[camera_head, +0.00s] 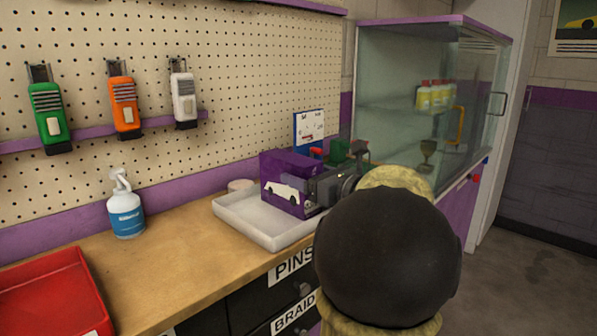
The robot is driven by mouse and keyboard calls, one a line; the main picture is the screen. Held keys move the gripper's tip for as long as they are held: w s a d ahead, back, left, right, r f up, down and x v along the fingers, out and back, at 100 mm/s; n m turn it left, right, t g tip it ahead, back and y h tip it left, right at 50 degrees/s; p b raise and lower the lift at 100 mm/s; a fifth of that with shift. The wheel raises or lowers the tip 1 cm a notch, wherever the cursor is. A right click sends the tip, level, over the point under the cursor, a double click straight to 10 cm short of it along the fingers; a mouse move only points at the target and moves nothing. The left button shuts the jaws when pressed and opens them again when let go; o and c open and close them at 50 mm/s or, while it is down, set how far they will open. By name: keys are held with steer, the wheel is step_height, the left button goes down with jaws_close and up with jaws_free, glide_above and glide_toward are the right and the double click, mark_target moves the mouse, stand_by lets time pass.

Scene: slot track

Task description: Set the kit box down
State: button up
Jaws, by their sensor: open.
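The kit box (283,187) is purple with a white car picture on its front. It stands upright on a white tray (240,222) on the wooden bench. My gripper (318,190) is open, right at the box's right side, with its dark body beyond it. My arm hides much of the gripper, so I cannot tell if a finger touches the box.
A spray bottle (126,208) and a red tray (52,300) are at the left on the bench (165,250). A blue-and-white card (309,130) stands behind the box. A glass cabinet (395,90) is at the right. Bench between bottle and white tray is clear.

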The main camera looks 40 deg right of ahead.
steer(key=s+p, duration=0.1)
steer(key=s, duration=0.8)
steer(key=shift+d, duration=0.35)
steer(key=shift+a, duration=0.1)
